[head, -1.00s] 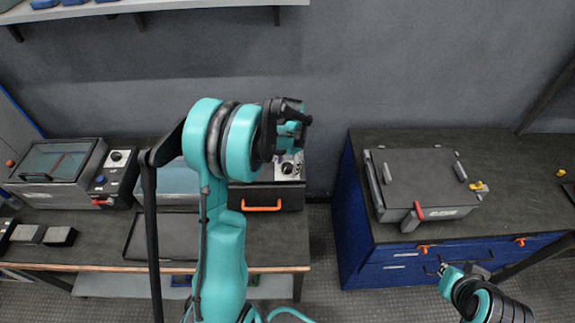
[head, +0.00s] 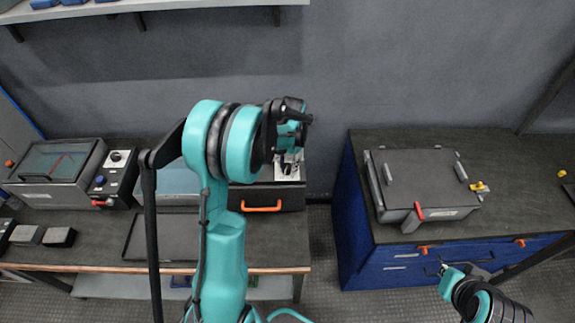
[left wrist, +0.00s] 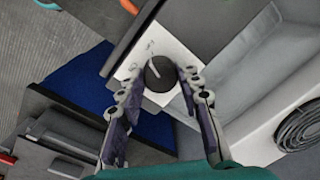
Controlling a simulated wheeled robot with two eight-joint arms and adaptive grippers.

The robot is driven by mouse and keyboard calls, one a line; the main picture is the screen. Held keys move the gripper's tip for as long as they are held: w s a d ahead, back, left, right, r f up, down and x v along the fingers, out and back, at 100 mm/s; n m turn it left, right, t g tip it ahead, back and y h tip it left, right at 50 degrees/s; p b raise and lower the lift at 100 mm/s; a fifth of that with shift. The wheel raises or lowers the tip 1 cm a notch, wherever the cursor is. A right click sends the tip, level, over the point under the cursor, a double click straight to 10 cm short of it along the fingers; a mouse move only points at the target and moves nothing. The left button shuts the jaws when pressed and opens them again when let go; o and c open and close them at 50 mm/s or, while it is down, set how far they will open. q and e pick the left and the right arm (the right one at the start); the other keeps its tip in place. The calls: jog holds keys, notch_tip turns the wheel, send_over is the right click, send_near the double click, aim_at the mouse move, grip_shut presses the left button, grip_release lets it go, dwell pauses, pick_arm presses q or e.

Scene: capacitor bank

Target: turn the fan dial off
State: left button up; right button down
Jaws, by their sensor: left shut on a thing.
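The fan dial is a round black knob with a light pointer line on a pale panel. It shows in the left wrist view (left wrist: 160,74) and partly in the head view (head: 288,168), just below my left gripper (head: 292,148). In the left wrist view my left gripper (left wrist: 158,86) has its two fingers around the dial and is shut on it. The pointer line slants to the upper left. Small marks on the panel beside the dial are too small to read. My right gripper (head: 446,270) is far to the right, and its jaws are unclear.
The dial's unit has an orange handle (head: 262,208) on its front. A lidded grey box (head: 425,180) with a red lever stands on the blue cabinet (head: 350,225) to the right. A glass-topped device (head: 57,165) stands at the left. Floor is clear between the benches.

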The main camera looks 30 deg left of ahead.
aim_at(290, 166)
pick_arm(q)
jog(key=n, duration=0.5)
jog(key=shift+b, duration=0.4)
jog(key=shift+w+n+g, duration=0.1)
jog(key=shift+n+g, duration=0.2)
jog(key=shift+n, duration=2)
jog(key=o, duration=1.2)
jog(key=shift+c, duration=0.2)
notch_tip(290, 166, up, 12)
jog(key=shift+w+d, duration=0.25)
jog(key=shift+d, duration=0.05)
